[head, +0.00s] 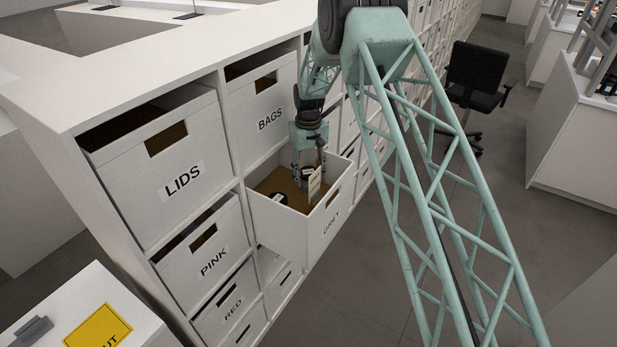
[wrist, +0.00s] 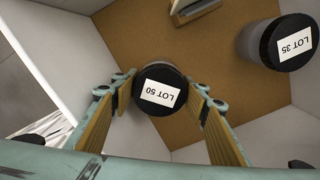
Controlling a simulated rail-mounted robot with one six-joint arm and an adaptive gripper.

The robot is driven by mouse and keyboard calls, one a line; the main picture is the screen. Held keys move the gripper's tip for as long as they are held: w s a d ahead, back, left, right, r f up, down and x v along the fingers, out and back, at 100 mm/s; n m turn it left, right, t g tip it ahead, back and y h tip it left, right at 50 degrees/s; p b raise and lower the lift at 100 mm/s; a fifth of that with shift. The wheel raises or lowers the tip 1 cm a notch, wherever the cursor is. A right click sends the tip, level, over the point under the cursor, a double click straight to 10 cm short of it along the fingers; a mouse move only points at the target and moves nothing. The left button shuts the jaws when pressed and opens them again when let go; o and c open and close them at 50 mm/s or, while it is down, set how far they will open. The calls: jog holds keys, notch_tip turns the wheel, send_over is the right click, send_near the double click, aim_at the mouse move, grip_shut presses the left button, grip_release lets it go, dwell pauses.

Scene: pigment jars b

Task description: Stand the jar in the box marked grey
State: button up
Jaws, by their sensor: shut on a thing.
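The box marked GREY (head: 328,228) is pulled out of the shelf unit, open at the top, with a brown floor (wrist: 130,35). My gripper (head: 308,170) reaches down into it.
A chair (head: 478,75) stands in the aisle.

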jog(key=o, duration=0.6)
jog(key=shift+o, duration=0.2)
jog(key=shift+r, duration=0.1)
jog(key=shift+r, duration=6)
jog(key=shift+r, duration=0.1)
